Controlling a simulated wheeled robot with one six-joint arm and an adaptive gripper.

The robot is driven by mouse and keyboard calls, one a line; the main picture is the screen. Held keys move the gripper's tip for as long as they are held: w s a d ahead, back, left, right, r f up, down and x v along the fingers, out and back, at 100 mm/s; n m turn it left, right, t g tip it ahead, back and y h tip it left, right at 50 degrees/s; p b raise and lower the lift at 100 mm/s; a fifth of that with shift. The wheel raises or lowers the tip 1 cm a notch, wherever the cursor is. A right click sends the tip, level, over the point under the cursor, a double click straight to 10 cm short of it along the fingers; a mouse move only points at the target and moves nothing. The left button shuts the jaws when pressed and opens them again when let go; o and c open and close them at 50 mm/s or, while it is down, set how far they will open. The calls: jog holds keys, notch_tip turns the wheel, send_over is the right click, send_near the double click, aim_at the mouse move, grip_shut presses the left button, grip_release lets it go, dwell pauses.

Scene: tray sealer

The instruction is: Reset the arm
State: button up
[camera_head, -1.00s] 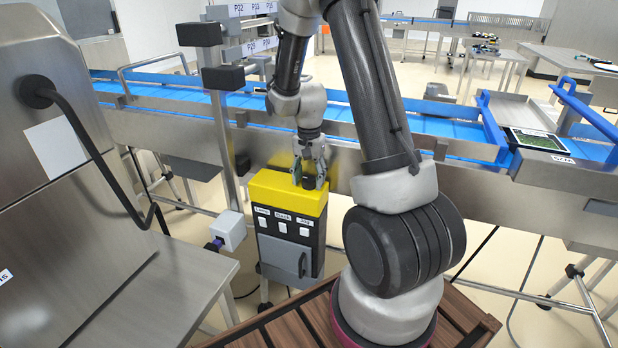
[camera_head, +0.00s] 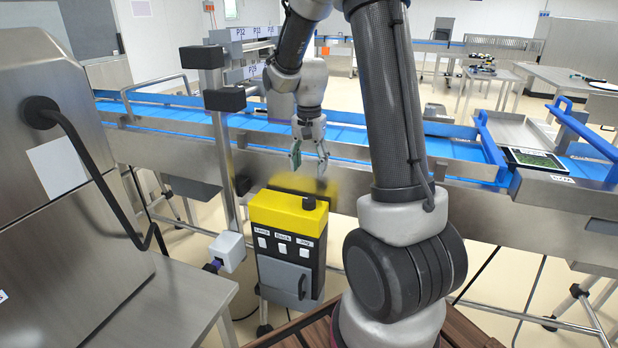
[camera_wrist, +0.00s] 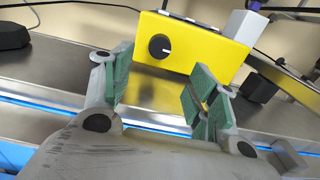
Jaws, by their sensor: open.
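My gripper (camera_head: 309,165) hangs above and behind the yellow-topped control box, with its fingers apart and nothing between them. In the wrist view its green-padded fingers (camera_wrist: 165,95) are also spread and empty. The control box (camera_head: 288,212) has a black knob (camera_head: 309,203) on its yellow top, which stands clear of my fingers. The knob shows in the wrist view (camera_wrist: 159,47) with a white pointer line, beyond the fingertips. Three labelled white switches sit on the box's dark front.
A conveyor with a blue belt (camera_head: 170,112) runs behind the box. A steel machine (camera_head: 60,190) stands at the left, and a post with black blocks (camera_head: 224,99) rises close left of my gripper. A tray with green contents (camera_head: 537,160) lies at the conveyor's right.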

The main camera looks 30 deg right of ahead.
jog(key=shift+r, duration=0.25)
dwell(0.4)
jog(key=s+a+r+n+t, duration=0.2)
jog(key=s+r+n, duration=0.3)
jog(key=s, duration=0.7)
jog(key=s+a+r+n+t, duration=0.2)
jog(key=s+r+n, duration=0.3)
jog(key=s+r, duration=0.4)
jog(key=s+a, duration=0.1)
jog(key=s, duration=0.2)
jog(key=shift+a+n, duration=0.2)
jog(key=shift+n, duration=0.1)
jog(key=shift+w, duration=0.1)
